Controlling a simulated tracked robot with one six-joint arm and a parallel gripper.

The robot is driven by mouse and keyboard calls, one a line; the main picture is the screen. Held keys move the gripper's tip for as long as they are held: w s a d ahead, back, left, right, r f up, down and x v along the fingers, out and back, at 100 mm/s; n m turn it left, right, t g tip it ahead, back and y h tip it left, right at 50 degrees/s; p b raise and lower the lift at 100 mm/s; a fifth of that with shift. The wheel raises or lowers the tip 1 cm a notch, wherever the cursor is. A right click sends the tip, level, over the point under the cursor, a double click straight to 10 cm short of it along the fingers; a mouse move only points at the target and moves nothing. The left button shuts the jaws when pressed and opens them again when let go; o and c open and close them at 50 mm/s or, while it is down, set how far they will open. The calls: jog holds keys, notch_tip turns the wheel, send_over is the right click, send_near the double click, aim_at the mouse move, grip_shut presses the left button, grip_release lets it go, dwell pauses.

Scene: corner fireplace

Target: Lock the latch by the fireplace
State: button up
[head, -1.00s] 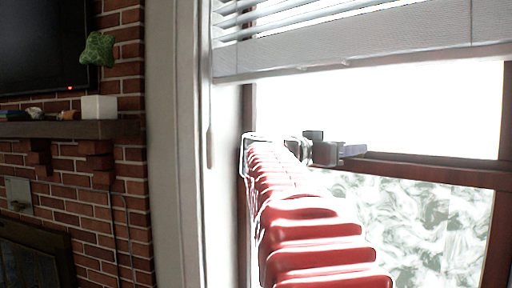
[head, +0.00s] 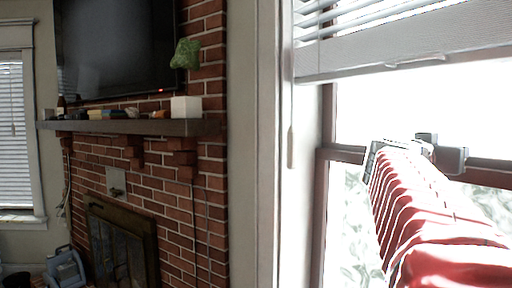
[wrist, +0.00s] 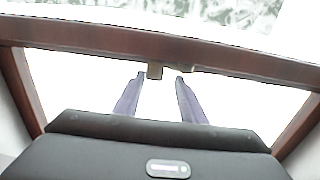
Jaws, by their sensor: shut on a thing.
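The window latch (wrist: 155,71) is a small tan-grey piece on the brown window rail in the wrist view. My gripper (wrist: 161,77) reaches up to it with two purple-grey fingers. The fingertips are a little apart at the latch, with the jaws shut on it. In the head view, my red ribbed arm extends to the window, and the gripper body (head: 448,158) is at the middle rail. The latch and fingertips cannot be made out there. Glare hides the latch's exact angle.
The brown window rail (head: 490,172) crosses behind my gripper, with white blinds (head: 410,52) above. The brick fireplace (head: 125,235) stands left, with a mantel (head: 130,126) holding several small objects and a television (head: 115,50) above. A pale window frame (head: 255,150) stands between fireplace and window.

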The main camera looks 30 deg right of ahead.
jog(key=shift+d+t, duration=0.1)
jog(key=shift+t, duration=0.2)
jog(key=o, duration=1.1)
jog(key=shift+c, duration=0.2)
jog(key=shift+r, duration=4.95)
jog(key=shift+w+f, duration=0.1)
